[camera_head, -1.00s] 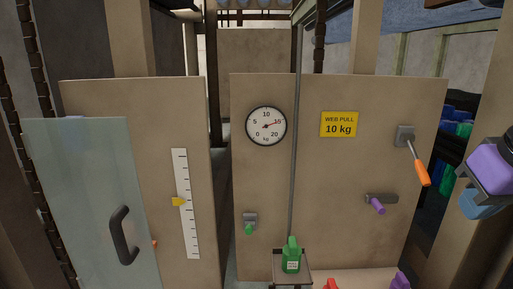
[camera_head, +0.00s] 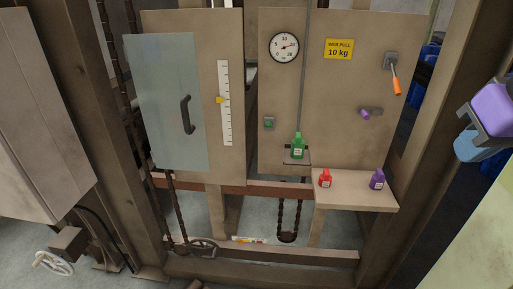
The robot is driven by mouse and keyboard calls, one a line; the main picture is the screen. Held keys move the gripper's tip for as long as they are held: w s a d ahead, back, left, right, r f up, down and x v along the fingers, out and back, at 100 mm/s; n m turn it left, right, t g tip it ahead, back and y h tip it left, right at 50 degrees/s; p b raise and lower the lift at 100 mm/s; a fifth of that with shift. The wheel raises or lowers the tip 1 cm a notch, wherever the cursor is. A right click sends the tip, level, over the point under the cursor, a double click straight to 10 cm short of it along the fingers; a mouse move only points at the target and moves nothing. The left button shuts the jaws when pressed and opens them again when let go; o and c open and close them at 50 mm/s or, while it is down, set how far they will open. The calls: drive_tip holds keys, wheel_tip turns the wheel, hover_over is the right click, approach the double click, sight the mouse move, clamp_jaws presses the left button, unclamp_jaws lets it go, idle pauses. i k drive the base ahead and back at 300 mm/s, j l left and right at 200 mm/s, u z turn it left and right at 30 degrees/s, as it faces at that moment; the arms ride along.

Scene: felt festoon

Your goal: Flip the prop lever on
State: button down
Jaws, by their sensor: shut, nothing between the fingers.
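Several handles show on the tan panel (camera_head: 330,93), and none is labelled as the prop lever. An orange-handled lever (camera_head: 396,83) hangs down, tilted right, from a grey plate at the upper right.
A round dial (camera_head: 284,47) and a yellow "10 kg" sign (camera_head: 339,49) are on the panel. A green weight (camera_head: 298,146) stands on a small tray; red (camera_head: 325,178) and purple (camera_head: 377,179) weights stand on a shelf (camera_head: 350,195). A glass door (camera_head: 168,105) is left. Posts frame the sides.

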sight(268, 124)
drive_tip(key=k+j+u, duration=0.25)
drive_tip(key=k, duration=0.7)
drive_tip(key=i+j, duration=0.2)
drive_tip(key=i, duration=0.3)
drive_tip(key=i+j, duration=0.2)
drive_tip(key=i, duration=0.3)
drive_tip(key=i+j, duration=0.2)
drive_tip(key=i, duration=0.3)
drive_tip(key=i+j, duration=0.25)
drive_tip(key=i, duration=0.25)
